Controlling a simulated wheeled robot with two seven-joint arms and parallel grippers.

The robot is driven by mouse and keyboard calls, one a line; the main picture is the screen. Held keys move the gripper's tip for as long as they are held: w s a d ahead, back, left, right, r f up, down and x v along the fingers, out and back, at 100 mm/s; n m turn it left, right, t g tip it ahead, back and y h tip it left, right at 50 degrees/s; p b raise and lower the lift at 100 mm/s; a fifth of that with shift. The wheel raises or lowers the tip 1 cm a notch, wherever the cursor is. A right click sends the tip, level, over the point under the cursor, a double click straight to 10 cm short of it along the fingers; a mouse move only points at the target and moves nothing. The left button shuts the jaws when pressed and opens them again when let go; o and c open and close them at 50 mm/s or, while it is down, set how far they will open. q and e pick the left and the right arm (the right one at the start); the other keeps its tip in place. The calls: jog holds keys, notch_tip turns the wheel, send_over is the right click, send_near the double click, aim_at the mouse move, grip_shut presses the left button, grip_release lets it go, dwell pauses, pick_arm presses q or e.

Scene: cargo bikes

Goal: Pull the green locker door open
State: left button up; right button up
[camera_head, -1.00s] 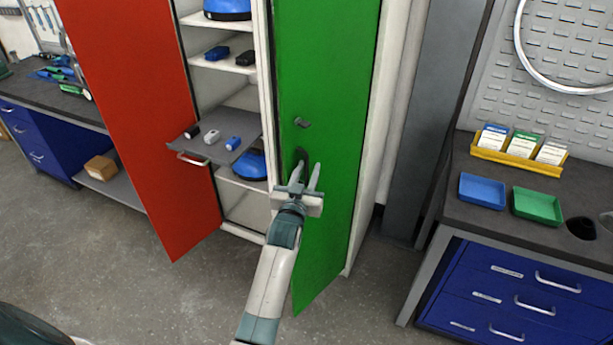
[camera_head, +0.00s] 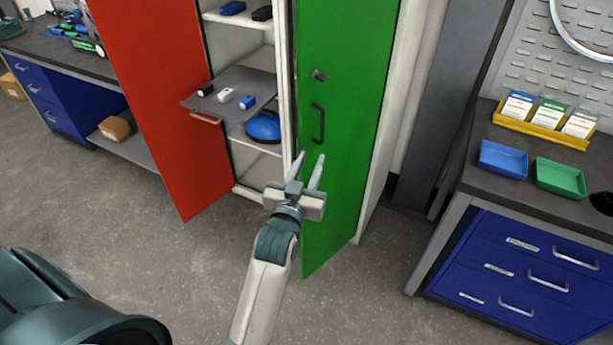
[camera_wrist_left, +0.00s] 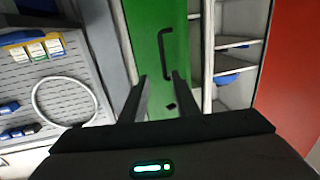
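The green locker door (camera_head: 345,100) stands partly open, its left edge swung out from the cabinet front. Its dark bar handle (camera_head: 318,123) is upright near that edge, with a small lock (camera_head: 320,75) above it. My left gripper (camera_head: 309,164) is just below the handle, its fingers apart and empty. In the left wrist view, the green door (camera_wrist_left: 150,25) and the handle (camera_wrist_left: 163,52) lie beyond the open fingers of my left gripper (camera_wrist_left: 158,85). The fingers look clear of the handle. My right gripper is not in view.
A red door (camera_head: 160,110) stands open on the left. Between the doors are shelves and a pulled-out grey tray (camera_head: 205,103) with small items. A workbench (camera_head: 470,183) with blue drawers stands at right. The floor (camera_head: 180,265) in front is clear.

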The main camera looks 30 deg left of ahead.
pick_arm(q)
jog(key=s, duration=0.3)
jog(key=shift+s+d, duration=0.1)
jog(key=shift+d, duration=0.25)
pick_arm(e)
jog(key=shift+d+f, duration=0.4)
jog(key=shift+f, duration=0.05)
